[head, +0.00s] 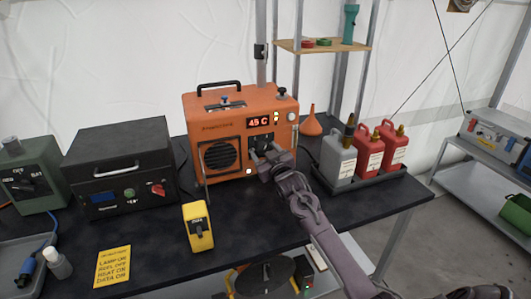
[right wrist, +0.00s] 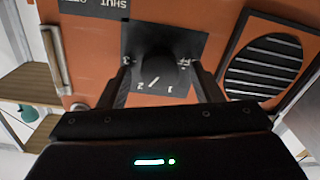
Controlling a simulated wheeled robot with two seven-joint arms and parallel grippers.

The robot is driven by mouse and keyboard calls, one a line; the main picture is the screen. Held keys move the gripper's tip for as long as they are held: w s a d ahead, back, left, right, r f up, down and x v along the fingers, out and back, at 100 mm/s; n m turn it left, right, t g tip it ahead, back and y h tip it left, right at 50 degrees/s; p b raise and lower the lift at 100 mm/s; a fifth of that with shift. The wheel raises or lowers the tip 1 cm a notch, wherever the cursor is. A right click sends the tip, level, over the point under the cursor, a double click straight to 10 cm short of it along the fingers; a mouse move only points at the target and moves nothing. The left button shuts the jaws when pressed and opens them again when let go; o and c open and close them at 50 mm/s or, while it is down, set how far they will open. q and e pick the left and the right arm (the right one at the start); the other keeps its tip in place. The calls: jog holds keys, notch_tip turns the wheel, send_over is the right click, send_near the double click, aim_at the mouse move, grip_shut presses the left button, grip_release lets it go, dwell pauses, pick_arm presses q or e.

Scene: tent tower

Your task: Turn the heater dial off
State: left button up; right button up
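The orange heater (head: 232,118) stands upright on the dark table with its display lit at "45 C". Its black dial is hidden behind my right gripper in the head view. In the right wrist view the dial (right wrist: 166,66) sits on a dark plate with numerals, seen upside down. My right gripper (head: 264,150) is at the heater's front. Its two fingers (right wrist: 161,75) stand apart on either side of the dial, with a gap visible at the left. The dial's exact setting is not readable. My left gripper is not in view.
A black box (head: 118,165) with a red knob stands left of the heater. A yellow switch box (head: 198,226) is in front. An orange funnel (head: 311,122) and a tray (head: 355,181) of grey and red canisters stand to the right. A yellow note (head: 113,265) lies near the front.

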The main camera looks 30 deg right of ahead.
jog(key=c, duration=1)
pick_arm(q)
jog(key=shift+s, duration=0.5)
pick_arm(e)
jog(key=shift+o, duration=0.2)
jog(key=shift+n, duration=0.3)
jog(key=n, duration=0.4)
jog(key=shift+n, duration=0.3)
jog(key=n, duration=1.1)
jog(key=shift+n+b, duration=0.3)
jog(key=shift+b, duration=0.1)
jog(key=n+b, duration=0.1)
jog(key=n, duration=0.2)
jog(key=shift+f+g, duration=0.1)
jog(key=shift+g, duration=0.2)
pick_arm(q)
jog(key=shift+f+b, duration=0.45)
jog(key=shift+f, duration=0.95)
pick_arm(e)
jog(key=shift+a+n, duration=0.1)
jog(key=shift+n, duration=1.8)
jog(key=shift+f, duration=0.1)
